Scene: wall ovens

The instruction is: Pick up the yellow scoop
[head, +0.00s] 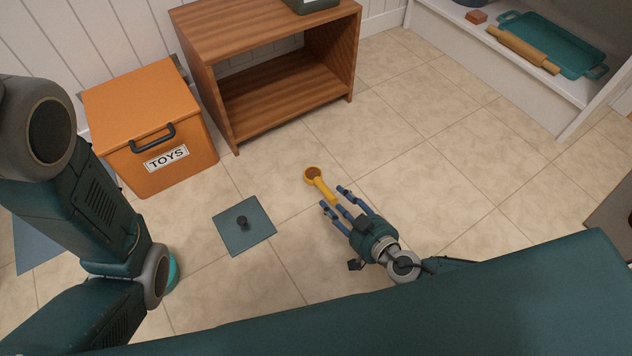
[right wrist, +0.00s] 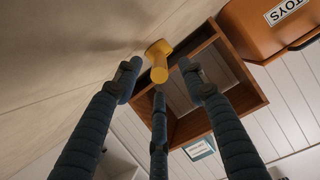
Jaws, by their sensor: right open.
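The yellow scoop (head: 319,182) lies on the tiled floor in the middle of the head view. Its round bowl is at the upper left and its handle points to the lower right. My right gripper (head: 338,198) is open, with its blue fingers spread around the handle end. In the right wrist view the scoop (right wrist: 159,62) shows beyond the fingertips of the right gripper (right wrist: 160,85), with its handle end toward the camera. I cannot tell whether any finger touches it. My left arm shows at the left of the head view, but its gripper is out of sight.
A dark green square plate with a knob (head: 258,232) lies on the floor left of the gripper. An orange toy box (head: 190,122) and a wooden shelf unit (head: 225,110) stand behind. A white shelf (head: 480,50) holds a teal tray (head: 560,42) and a rolling pin (head: 522,50).

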